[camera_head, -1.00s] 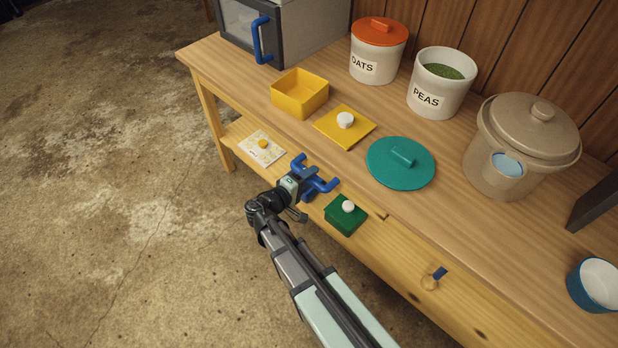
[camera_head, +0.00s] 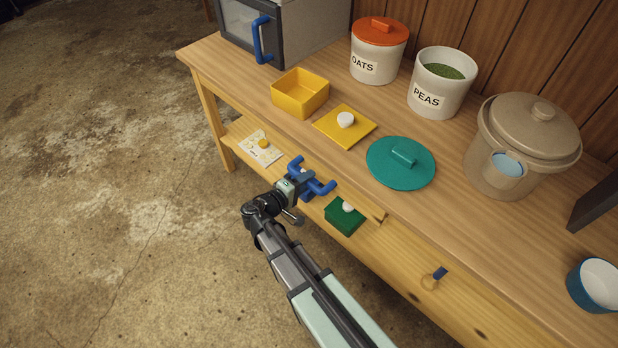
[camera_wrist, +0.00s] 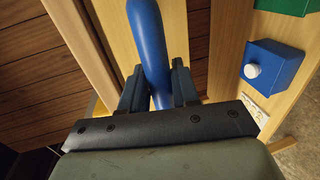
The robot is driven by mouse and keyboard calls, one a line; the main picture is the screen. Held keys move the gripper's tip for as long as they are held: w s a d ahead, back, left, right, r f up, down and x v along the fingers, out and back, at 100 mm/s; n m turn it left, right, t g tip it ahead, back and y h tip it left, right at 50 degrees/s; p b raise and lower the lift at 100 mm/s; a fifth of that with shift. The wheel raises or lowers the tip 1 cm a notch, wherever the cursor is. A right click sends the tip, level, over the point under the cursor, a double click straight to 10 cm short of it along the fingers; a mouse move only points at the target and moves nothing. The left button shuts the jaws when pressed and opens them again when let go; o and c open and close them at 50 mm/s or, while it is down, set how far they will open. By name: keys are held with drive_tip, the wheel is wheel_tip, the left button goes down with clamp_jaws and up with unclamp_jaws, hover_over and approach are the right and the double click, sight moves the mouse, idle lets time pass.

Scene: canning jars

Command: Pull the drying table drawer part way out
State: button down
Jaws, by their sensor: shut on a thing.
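The drying table (camera_head: 250,95) runs diagonally through the head view. The drawer's blue bar handle (camera_head: 325,188) is at the table's front edge, and in the wrist view it shows as a thick blue bar (camera_wrist: 148,45). My gripper (camera_head: 305,182) is shut on this handle, and in the wrist view one finger of my gripper (camera_wrist: 158,88) lies on each side of the bar. Most of the drawer is hidden under the top and behind my gripper.
A green box (camera_head: 344,220) with a white knob stands below the front edge, near the drawer. A blue box (camera_wrist: 275,68) shows in the wrist view. A card (camera_head: 255,152) lies on the lower shelf. The floor (camera_head: 110,200) in front is clear.

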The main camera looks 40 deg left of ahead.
drive_tip(key=f+v, duration=0.3)
drive_tip(key=v, duration=1.3)
drive_tip(key=shift+s+f, duration=0.15)
drive_tip(key=shift+s, duration=0.6)
drive_tip(key=c, duration=1)
unclamp_jaws()
drive_tip(key=v, duration=1.3)
drive_tip(key=shift+s, duration=0.4)
